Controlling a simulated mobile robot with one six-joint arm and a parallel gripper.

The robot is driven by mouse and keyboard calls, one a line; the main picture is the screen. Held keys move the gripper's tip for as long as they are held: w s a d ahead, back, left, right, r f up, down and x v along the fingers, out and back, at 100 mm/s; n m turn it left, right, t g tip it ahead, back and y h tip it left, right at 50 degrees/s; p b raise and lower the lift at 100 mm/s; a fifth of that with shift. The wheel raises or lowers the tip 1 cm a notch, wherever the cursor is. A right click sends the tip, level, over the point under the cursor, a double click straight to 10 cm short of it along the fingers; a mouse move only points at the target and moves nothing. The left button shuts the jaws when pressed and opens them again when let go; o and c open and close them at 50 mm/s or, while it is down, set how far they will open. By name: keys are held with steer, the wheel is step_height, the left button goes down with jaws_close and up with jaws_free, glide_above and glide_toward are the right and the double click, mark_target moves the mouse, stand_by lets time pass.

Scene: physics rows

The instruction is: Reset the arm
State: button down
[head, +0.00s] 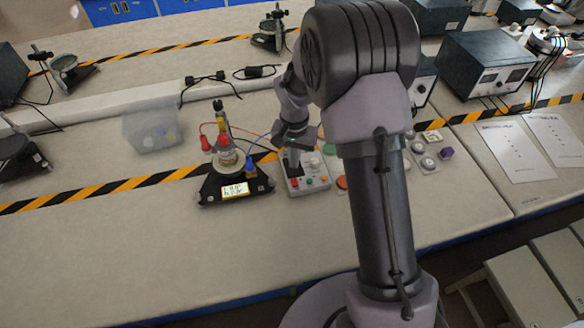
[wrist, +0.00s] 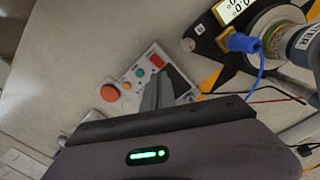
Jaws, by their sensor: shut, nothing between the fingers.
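My gripper (head: 292,157) is shut and empty, pointing down over a grey control box (head: 308,182) with several coloured buttons. In the wrist view the shut fingers (wrist: 168,85) cover part of that box (wrist: 126,78), beside a red square, a teal button and a large orange-red button. I cannot tell whether the fingertips touch the box. My arm reaches forward from the base at the bottom right of the head view and bends down over the bench.
A clear plastic bin (head: 152,128) is farther left. Power supplies (head: 485,62) stand at the back right. The bench front left is clear.

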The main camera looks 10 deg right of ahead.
steer(key=s+a+r+t+b, duration=0.1)
steer(key=s+r, duration=0.3)
steer(key=r, duration=0.3)
steer(key=s+r+t+b, duration=0.1)
steer(key=s+r+b, duration=0.15)
steer(key=r, duration=0.55)
steer(key=s+a+r+t+y, duration=0.1)
steer(key=s+r+t, duration=0.1)
steer(key=s, duration=0.7)
steer(key=s+a+r+n+t+y+b, duration=0.1)
steer(key=s+a+r, duration=0.1)
steer(key=s, duration=0.7)
steer(key=shift+s+r+n+t+b, duration=0.3)
steer(key=shift+s+r+t, duration=0.1)
steer(key=shift+r, duration=0.15)
